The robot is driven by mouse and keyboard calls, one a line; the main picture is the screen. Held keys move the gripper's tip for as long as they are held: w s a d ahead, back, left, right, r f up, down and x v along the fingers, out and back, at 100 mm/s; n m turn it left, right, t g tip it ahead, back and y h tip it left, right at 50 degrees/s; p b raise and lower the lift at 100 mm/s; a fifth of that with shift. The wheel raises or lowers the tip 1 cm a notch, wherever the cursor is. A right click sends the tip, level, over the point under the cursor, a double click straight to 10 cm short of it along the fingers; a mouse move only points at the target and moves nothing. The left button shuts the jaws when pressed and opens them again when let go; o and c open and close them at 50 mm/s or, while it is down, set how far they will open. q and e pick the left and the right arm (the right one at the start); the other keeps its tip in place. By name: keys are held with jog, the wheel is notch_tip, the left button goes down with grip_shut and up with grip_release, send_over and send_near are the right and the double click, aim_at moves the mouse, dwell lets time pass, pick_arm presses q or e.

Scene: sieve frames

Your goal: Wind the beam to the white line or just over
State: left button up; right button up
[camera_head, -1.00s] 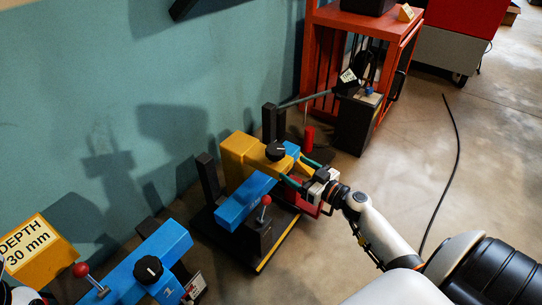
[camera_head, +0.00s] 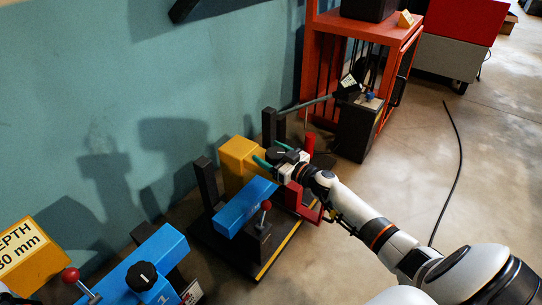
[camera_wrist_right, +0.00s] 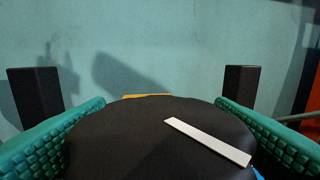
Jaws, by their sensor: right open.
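The middle rig has a yellow block (camera_head: 236,160) and a blue beam (camera_head: 246,206) numbered too small to read. A black round knob sits at the right end of the yellow part. My right gripper (camera_head: 273,157) is at this knob with green fingers apart. In the right wrist view the black knob (camera_wrist_right: 150,140) fills the space between the two open fingers, and a white pointer bar (camera_wrist_right: 207,141) lies slantwise on its face. I cannot make out contact with the fingers. The white line on the rig is not discernible. My left gripper is not clearly visible.
A red-balled lever (camera_head: 266,206) stands in front of the blue beam. A second blue beam (camera_head: 135,265) with a black knob (camera_head: 141,276) is at lower left, beside a yellow depth sign (camera_head: 30,255). An orange rack (camera_head: 365,28) stands behind.

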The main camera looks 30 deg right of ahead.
jog(key=c, duration=1)
jog(key=shift+m+h, duration=0.4)
jog(key=shift+h, duration=0.2)
